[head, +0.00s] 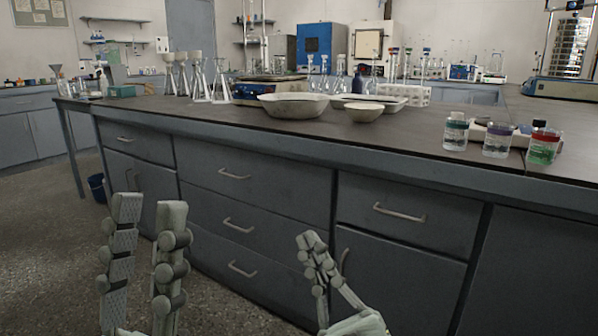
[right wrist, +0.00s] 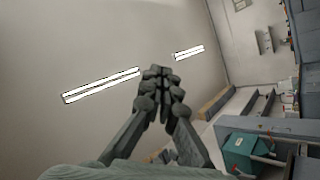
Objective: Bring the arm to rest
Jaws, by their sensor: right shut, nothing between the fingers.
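My left gripper (head: 148,203) is low at the left of the head view. Its two fingers stand upright and apart, with nothing between them. My right gripper (head: 308,240) is low near the middle of the head view, in front of the bench drawers. Its fingers are together and hold nothing. In the right wrist view the fingertips (right wrist: 158,72) meet, with the ceiling and lights behind them. Both grippers appear in front of the bench and apart from the things on it.
Grey drawers (head: 250,180) face me. Open floor (head: 45,240) lies at the left.

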